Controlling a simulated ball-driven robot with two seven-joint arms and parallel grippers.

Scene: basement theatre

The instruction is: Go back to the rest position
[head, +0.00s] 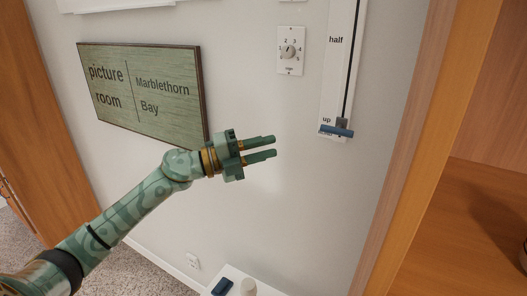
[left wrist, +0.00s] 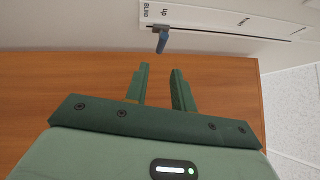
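My left gripper (head: 275,148) is in front of the white wall, below and left of a vertical slider panel. Its two green fingers are parallel with a gap between them, and nothing is held. In the left wrist view the open fingers (left wrist: 160,88) also show empty. The slider's blue handle (head: 337,131) is at the bottom of its track, by the label "up", apart from the gripper. The handle also shows beyond the fingers in the left wrist view (left wrist: 162,42). My right gripper is in neither view.
A green sign (head: 145,95) reading "picture room, Marblethorn Bay" hangs behind my left arm. A dial plate (head: 290,51) is above the gripper. A wooden frame edge (head: 420,130) stands at right, with a wooden shelf (head: 470,225) beyond. A white surface (head: 270,286) with small items is below.

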